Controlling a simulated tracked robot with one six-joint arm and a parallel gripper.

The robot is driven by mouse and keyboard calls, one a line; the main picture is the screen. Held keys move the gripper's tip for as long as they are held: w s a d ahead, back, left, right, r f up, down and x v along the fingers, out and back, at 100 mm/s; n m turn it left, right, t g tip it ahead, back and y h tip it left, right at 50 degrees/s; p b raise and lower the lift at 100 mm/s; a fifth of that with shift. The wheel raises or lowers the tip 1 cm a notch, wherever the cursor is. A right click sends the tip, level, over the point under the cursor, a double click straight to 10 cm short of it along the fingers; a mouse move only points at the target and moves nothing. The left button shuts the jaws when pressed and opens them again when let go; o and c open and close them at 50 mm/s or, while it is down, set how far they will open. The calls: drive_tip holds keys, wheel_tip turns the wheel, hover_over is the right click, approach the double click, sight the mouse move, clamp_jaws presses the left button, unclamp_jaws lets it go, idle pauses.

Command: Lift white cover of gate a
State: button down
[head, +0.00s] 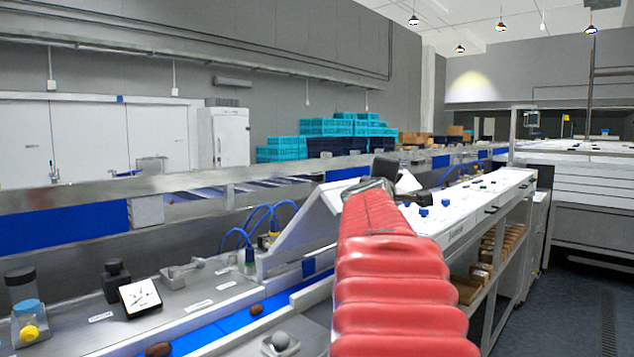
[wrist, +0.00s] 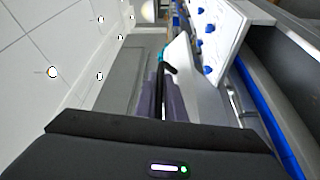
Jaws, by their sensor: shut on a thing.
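The white cover (head: 303,226) of the gate is a tilted white panel beside the blue belt in the head view, its upper edge reaching up to my arm's end. In the wrist view a pale white panel (wrist: 188,82) lies right against the fingers. My gripper (wrist: 166,62) is shut on the cover there; the exact contact is hard to make out. In the head view my red-sleeved arm hides the fingertips and part of the cover, and only the dark wrist end shows. Any lettering on the gate is too small to read.
The blue belt (head: 217,331) carries a few brown dates. Blue cables (head: 262,213) rise left of the cover. A white panel with blue knobs (head: 433,208) lies right of my arm. A small black-framed display (head: 140,297) and jars stand at the left. Floor is open at the right.

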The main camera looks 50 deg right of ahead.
drive_tip(key=c, duration=2.1)
unclamp_jaws()
drive_tip(key=shift+a, duration=0.1)
drive_tip(key=shift+v, duration=3.7)
